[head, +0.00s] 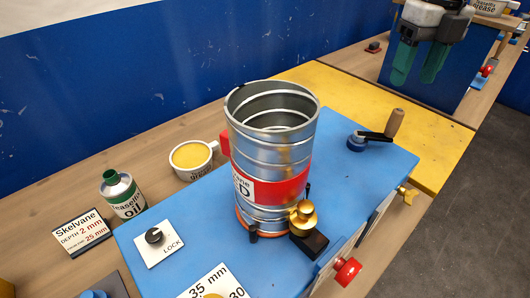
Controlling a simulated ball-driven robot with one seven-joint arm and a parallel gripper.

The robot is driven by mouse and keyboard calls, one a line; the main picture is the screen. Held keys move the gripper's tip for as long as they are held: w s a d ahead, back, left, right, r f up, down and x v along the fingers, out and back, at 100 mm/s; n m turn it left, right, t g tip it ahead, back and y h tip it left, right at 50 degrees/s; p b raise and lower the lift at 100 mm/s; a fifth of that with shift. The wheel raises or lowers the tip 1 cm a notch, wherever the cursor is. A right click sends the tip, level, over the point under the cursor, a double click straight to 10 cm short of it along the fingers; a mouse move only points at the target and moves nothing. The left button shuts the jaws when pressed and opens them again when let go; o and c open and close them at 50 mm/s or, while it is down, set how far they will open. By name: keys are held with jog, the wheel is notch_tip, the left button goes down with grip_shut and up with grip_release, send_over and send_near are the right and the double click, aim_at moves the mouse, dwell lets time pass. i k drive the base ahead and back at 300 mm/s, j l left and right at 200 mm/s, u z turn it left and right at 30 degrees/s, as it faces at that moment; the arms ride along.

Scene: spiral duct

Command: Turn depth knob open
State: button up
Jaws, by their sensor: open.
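My gripper (413,82) hangs at the upper right with two teal fingers apart and nothing between them. It is well away from the blue machine (190,215). No knob has a readable depth label. A brass knob (303,215) on a black block stands against the foot of the upright spiral metal duct (265,150). A red knob (347,271) sticks out of the machine's front side. A black knob (154,237) sits on a white plate marked LOCK. A dial plate (222,281) reading 35 mm and 30 is cut off at the bottom edge.
A crank (378,137) with a wooden handle rises at the machine's back right. A small yellow knob (406,192) is on its right side. An oil can (122,194), a grease cup (193,160) and a sign (81,232) reading DEPTH 2 mm stand left. The yellow surface (370,105) behind is clear.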

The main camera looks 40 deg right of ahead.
aim_at(348, 271)
jog(key=k, duration=1.5)
